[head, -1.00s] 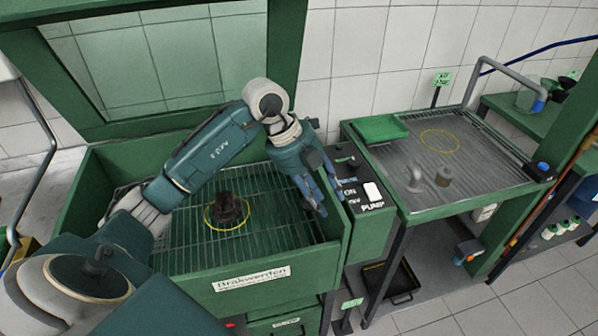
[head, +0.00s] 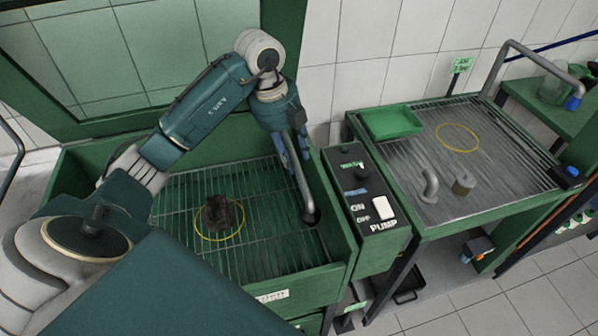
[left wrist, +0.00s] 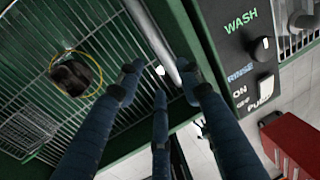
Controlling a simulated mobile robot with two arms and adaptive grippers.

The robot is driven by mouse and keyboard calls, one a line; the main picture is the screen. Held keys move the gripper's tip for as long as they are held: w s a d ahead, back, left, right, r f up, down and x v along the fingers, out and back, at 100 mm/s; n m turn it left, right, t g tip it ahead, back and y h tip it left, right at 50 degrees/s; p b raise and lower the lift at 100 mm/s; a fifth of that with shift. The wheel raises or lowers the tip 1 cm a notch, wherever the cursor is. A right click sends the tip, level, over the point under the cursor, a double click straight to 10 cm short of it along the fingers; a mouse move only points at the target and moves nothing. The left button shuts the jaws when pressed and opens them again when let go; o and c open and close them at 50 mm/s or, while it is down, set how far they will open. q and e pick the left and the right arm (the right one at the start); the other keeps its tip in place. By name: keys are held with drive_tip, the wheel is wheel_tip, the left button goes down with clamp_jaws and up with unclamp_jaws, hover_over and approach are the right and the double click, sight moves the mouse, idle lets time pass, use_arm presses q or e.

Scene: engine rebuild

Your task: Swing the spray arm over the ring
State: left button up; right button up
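The spray arm is a grey pipe (head: 305,183) with a dark end at the right side of the green wash basin. It crosses the top of the left wrist view (left wrist: 152,28). The yellow ring (head: 243,224) lies on the basin grate around a dark brown part (head: 220,212); ring (left wrist: 101,76) and part (left wrist: 72,74) also show in the left wrist view. My left gripper (head: 292,160) is at the pipe, right of the ring. Its fingers (left wrist: 160,80) stand apart on either side of the pipe; firm contact is not clear. My right gripper is out of view.
The control panel (head: 368,215) with WASH/RINSE knob and pump switch stands close right of the gripper. The basin's right wall (head: 338,225) is also close. A wire basket (left wrist: 27,130) sits in the basin. A draining table (head: 490,165) stands further right.

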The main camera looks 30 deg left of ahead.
sight(300, 183)
use_arm(q)
drive_tip(key=f, duration=0.3)
drive_tip(key=d+f+p, duration=0.1)
drive_tip(key=f, duration=0.2)
drive_tip(key=shift+w+d, duration=0.1)
drive_tip(key=shift+d, duration=0.1)
drive_tip(key=shift+w+d+f+p, duration=0.1)
drive_tip(key=shift+w+f+p, duration=0.1)
drive_tip(key=shift+f, duration=0.55)
drive_tip(key=shift+w+f+p, duration=0.15)
drive_tip(key=shift+f, duration=0.65)
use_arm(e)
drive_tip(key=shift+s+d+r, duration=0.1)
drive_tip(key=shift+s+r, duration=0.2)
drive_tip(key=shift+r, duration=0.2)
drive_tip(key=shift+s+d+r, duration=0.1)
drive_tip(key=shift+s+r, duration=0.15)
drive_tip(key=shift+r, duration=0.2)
